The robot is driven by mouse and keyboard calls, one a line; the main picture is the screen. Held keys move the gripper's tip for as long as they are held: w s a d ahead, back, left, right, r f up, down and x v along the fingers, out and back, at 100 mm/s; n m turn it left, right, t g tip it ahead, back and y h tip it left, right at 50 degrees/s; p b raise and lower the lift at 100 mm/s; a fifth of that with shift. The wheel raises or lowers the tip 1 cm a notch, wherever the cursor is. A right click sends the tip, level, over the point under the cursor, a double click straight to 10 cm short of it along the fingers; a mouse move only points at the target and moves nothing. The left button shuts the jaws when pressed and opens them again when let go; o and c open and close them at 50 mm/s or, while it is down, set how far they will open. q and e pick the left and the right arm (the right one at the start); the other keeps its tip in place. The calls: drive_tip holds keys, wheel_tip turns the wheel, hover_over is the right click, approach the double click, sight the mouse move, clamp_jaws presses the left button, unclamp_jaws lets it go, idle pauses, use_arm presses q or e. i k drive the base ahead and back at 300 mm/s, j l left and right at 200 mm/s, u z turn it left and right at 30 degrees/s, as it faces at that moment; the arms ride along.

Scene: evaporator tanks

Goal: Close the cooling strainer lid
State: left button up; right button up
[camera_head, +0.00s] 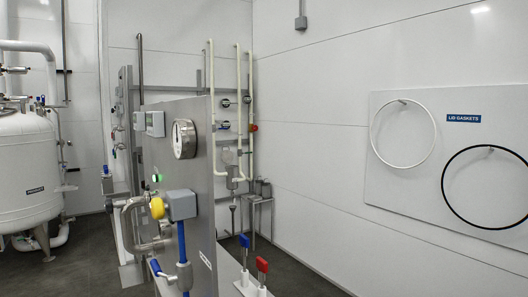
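I cannot pick out a cooling strainer or its lid for certain in the head view. A grey upright panel (205,225) stands in the middle, seen at a steep angle. It carries a round gauge (184,139) and a small label (205,261) too small to read. Neither of my grippers shows.
A white tank (28,168) stands at the far left. Blue and red valve handles (262,265) rise at the panel's lower right. A wall board (450,190) holds a white and a black ring gasket. Dark floor (88,240) lies open between tank and panel.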

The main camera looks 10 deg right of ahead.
sight(227, 156)
drive_tip(key=i+l+z, duration=0.35)
drive_tip(key=l+z, duration=0.15)
drive_tip(key=i+l+z, duration=0.9)
drive_tip(key=i, duration=0.35)
drive_tip(key=i+l+z, duration=0.15)
drive_tip(key=i, duration=0.25)
drive_tip(key=i+j+u, duration=0.1)
drive_tip(key=i+u, duration=0.55)
drive_tip(key=u, duration=0.15)
drive_tip(key=i+u, duration=0.3)
drive_tip(key=u, duration=0.15)
drive_tip(key=i+l+u, duration=0.2)
drive_tip(key=u, duration=0.2)
drive_tip(key=i+j+u, duration=0.15)
drive_tip(key=i+u, duration=0.25)
drive_tip(key=i, duration=0.45)
drive_tip(key=i+l+u, duration=0.1)
drive_tip(key=i+u, duration=0.25)
drive_tip(key=i, duration=2.05)
drive_tip(key=i+j+z, duration=0.1)
drive_tip(key=i+z, duration=0.15)
drive_tip(key=i, duration=0.3)
drive_tip(key=i+j+z, duration=0.25)
drive_tip(key=i, duration=0.25)
drive_tip(key=i+j+z, duration=0.25)
drive_tip(key=i, duration=0.25)
